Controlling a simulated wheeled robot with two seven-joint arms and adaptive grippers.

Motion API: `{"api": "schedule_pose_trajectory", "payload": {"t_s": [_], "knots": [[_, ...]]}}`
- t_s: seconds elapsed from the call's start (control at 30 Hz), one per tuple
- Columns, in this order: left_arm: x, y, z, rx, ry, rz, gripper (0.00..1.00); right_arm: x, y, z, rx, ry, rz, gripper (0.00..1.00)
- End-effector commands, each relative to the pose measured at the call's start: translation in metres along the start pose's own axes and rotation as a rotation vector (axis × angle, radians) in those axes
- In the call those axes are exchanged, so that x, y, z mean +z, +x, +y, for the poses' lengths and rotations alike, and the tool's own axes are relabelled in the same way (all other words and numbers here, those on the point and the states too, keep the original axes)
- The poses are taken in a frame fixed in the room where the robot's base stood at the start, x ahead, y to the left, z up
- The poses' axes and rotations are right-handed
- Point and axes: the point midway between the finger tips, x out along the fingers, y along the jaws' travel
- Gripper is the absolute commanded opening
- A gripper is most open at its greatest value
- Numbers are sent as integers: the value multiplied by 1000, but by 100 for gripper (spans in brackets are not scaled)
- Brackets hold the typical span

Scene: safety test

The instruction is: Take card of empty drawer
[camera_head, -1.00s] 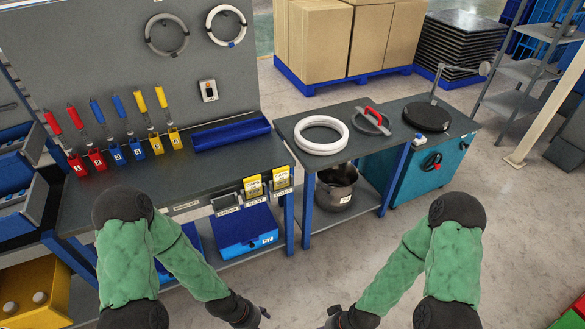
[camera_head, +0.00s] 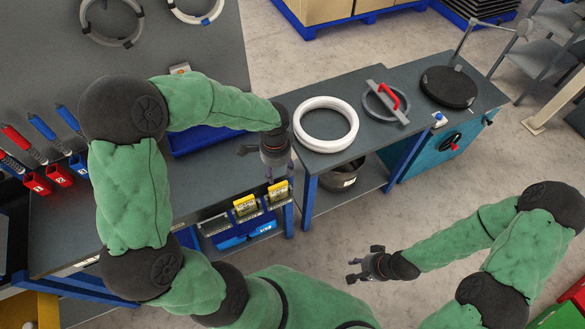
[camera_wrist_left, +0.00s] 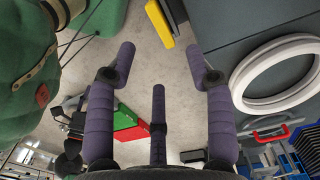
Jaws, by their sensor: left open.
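Two yellow cards stand in holders on the bench's front edge in the head view: a left card (camera_head: 245,205) and a right card (camera_head: 278,190). Their print is too small to read. A blue drawer box (camera_head: 250,231) shows below them, and I cannot tell whether it is empty. My left gripper (camera_head: 262,166) is open and empty, just above the cards at the bench's right end. In the left wrist view its spread fingers (camera_wrist_left: 160,62) have a yellow card (camera_wrist_left: 160,22) beyond them, apart from it. My right gripper (camera_head: 362,264) looks open and empty over the floor.
A white ring (camera_head: 326,148) lies on the side table, close right of my left gripper. A lid with a red handle (camera_head: 386,102) and a black disc (camera_head: 448,87) are further right. A pot (camera_head: 343,178) stands below. Floor around my right gripper is clear.

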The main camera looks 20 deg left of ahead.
Motion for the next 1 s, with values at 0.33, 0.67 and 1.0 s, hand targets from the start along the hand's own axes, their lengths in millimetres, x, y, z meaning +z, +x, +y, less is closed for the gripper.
{"api": "schedule_pose_trajectory", "payload": {"t_s": [0.33, 0.67, 1.0], "knots": [[3, 32, -1, -3, 5, -8, 53, 1, 11, 4, 0, 0, -2, 40], [3, 60, -1, -4, 3, -6, 53, 0, 20, 7, 0, 0, -2, 40], [5, 104, 1, -3, 5, -7, 53, -1, 38, 14, 0, 0, -1, 40]]}}
